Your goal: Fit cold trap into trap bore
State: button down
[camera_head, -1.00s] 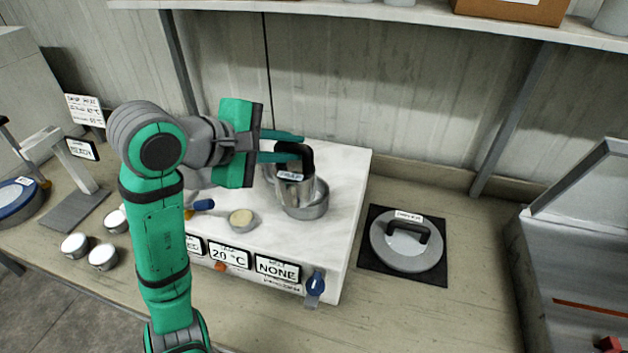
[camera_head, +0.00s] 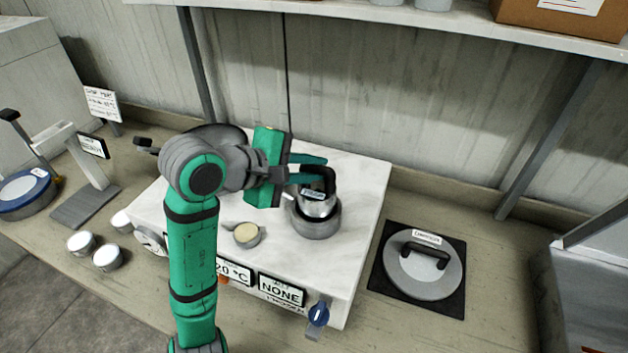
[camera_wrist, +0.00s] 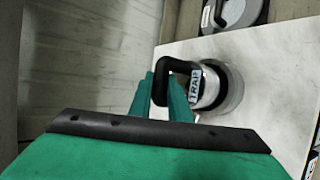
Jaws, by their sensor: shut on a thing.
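The cold trap (camera_head: 316,206) is a silver cylinder with a black bent handle and a small label. It also shows in the wrist view (camera_wrist: 208,88), where the label reads TRAP. My gripper (camera_head: 322,175) is shut on the black handle, with its green fingers on either side. The trap bore (camera_head: 316,228) is a round metal ring on top of the white machine (camera_head: 362,190). In the head view the trap's lower end is at the ring's opening, slightly tilted, and looks partly inside. How deep it sits is hidden by the rim.
A round grey lid with a black handle (camera_head: 423,272) lies on a black mat right of the machine. A small cup (camera_head: 246,235) with pale contents stands on the machine's top. White-topped cups (camera_head: 108,257) stand at the left. A shelf (camera_head: 420,25) hangs above.

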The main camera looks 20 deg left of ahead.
aim_at(313, 187)
notch_tip(313, 187, down, 3)
jog(key=shift+f, duration=0.2)
jog(key=c, duration=1.7)
grip_release()
jog(key=shift+o, duration=0.2)
jog(key=v, duration=1.2)
